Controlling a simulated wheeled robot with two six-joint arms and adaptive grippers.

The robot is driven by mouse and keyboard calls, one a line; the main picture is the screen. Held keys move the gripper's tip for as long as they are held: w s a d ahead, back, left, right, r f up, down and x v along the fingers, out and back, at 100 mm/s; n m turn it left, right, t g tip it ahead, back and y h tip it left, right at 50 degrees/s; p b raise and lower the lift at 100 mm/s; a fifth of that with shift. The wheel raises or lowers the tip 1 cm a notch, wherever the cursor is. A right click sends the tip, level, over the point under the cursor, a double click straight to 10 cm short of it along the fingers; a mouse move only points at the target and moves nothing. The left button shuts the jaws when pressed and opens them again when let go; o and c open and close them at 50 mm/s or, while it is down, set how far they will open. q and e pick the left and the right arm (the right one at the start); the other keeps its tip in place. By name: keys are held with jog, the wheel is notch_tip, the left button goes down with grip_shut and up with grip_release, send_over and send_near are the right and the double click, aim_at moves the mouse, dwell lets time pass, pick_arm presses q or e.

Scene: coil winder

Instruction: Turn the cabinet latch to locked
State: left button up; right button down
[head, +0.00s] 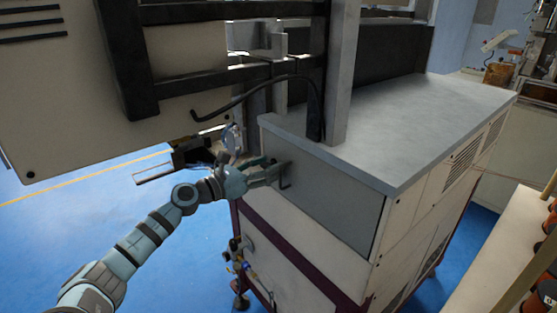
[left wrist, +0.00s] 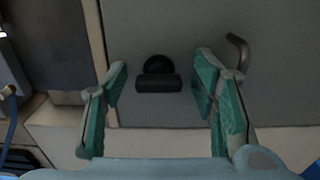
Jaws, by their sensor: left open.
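The cabinet (head: 335,195) is a grey-topped machine base with a dark grey front panel, which also fills much of the left wrist view (left wrist: 190,30). In the left wrist view the latch (left wrist: 158,80) is a small black knob with a horizontal bar, on the panel. My left gripper (head: 278,175) is at the panel's left part. In the left wrist view its green-padded fingers (left wrist: 160,90) are open, one on each side of the latch and apart from it. In the head view the latch is hidden by the gripper. My right gripper is not in view.
A dark frame and pale box (head: 60,90) hang above my left arm. Blue floor (head: 190,245) is free below.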

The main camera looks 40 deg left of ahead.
pick_arm(q)
jog(key=shift+s+a+r, duration=0.15)
jog(key=shift+s, duration=0.4)
jog(key=shift+s+a, duration=0.1)
jog(key=shift+s, duration=0.05)
jog(key=c, duration=1.2)
jog(key=shift+o, duration=0.2)
pick_arm(e)
jog(key=shift+s+a, duration=0.1)
jog(key=shift+s, duration=0.3)
